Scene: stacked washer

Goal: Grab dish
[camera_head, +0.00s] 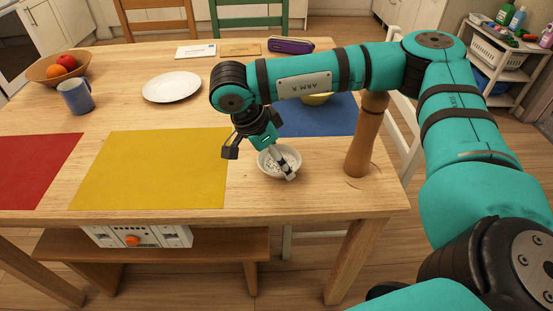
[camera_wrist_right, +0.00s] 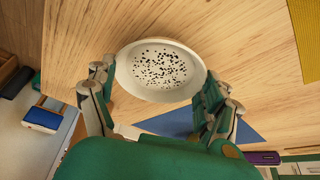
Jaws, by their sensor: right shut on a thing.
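A small white bowl with dark specks inside (camera_head: 270,165) is near the front right of the wooden table. It also shows in the right wrist view (camera_wrist_right: 160,72), between the two fingers. My right gripper (camera_head: 260,163) reaches down over it, one finger on each side, and is shut on the bowl. In the right wrist view the fingers of my right gripper (camera_wrist_right: 162,72) are at opposite sides of the rim. I cannot tell whether the bowl is lifted or rests on the table. A white plate (camera_head: 172,87) lies farther back. My left gripper is out of view.
A yellow placemat (camera_head: 150,168) lies left of the bowl, a blue one (camera_head: 325,117) behind it, a red one (camera_head: 35,170) far left. A wooden pepper mill (camera_head: 366,135) stands close on the right. A blue mug (camera_head: 77,97) and fruit bowl (camera_head: 50,72) stand at left.

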